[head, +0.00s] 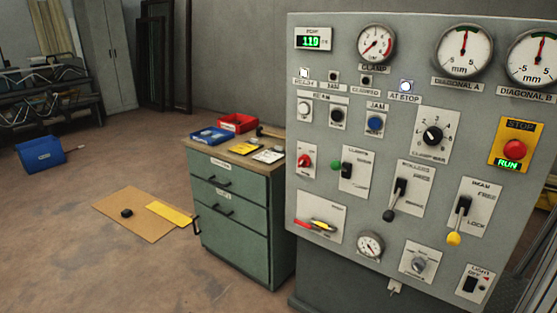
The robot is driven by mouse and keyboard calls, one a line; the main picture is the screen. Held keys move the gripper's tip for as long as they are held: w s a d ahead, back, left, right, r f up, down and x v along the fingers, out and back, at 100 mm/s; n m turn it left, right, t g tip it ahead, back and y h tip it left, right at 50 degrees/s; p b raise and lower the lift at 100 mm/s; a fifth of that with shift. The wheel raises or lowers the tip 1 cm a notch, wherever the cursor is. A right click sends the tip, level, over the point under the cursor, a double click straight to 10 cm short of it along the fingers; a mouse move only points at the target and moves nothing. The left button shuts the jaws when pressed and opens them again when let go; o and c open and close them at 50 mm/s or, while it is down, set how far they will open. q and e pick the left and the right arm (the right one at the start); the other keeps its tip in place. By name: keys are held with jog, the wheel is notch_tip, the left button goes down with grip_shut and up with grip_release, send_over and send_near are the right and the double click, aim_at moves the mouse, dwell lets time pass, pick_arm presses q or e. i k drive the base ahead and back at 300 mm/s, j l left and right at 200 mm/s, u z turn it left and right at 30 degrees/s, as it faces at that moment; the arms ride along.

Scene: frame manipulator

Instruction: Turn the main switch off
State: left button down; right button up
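A grey control panel (400,120) fills the right half of the head view. At its lower left, a pale plate carries a red and yellow handle (318,226), which lies nearly level, tilted slightly. It looks like the main switch, but I cannot read its label or its on/off marks. Above it is a small red knob (304,162) on its own plate. Neither of my grippers is in view.
Levers with green (336,166), black (389,215) and yellow (454,239) ends stand out from the panel. A red stop button (514,149) is at right, above a lit RUN sign. A green drawer cabinet (235,205) stands close left of the panel.

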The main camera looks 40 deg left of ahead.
aim_at(304, 161)
jog(key=u, duration=1.15)
